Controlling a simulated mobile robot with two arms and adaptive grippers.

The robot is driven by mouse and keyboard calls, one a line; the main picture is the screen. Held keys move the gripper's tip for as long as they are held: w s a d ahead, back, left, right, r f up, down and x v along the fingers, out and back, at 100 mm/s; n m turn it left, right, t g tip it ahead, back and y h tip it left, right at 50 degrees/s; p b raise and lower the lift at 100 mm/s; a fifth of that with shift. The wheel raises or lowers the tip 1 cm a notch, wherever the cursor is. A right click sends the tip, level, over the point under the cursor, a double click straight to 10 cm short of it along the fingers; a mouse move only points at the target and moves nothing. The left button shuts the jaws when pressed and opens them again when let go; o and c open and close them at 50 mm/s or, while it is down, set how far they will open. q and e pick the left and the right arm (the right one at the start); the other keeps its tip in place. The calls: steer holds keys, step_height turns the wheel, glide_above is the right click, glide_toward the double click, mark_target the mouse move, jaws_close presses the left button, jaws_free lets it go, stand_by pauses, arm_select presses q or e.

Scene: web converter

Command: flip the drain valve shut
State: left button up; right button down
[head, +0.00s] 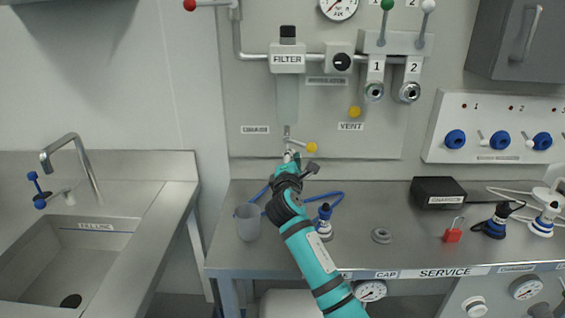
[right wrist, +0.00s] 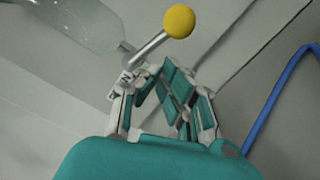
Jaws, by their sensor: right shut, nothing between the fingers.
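The drain valve lever (head: 298,142), a short metal rod with a yellow ball (head: 311,147) at its end, sits under the clear filter bowl (head: 288,100). The rod points to the right and slightly down in the head view. In the right wrist view the yellow ball (right wrist: 179,21) and rod (right wrist: 150,47) show beside the bowl (right wrist: 75,22). My right gripper (head: 290,155) is shut and empty, just below the lever. Its fingertips (right wrist: 128,79) are close to the rod's inner end; I cannot tell whether they touch. My left gripper is not in view.
A second yellow knob (head: 354,112) is above the VENT label. A sink (head: 75,250) is at left.

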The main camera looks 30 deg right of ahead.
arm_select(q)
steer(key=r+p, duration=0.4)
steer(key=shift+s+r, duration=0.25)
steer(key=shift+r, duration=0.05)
arm_select(e)
steer(key=d+n, duration=0.1)
steer(key=s+r+n, duration=0.1)
steer(key=n, duration=0.1)
steer(key=shift+d+r, duration=0.1)
steer(key=shift+d, duration=0.25)
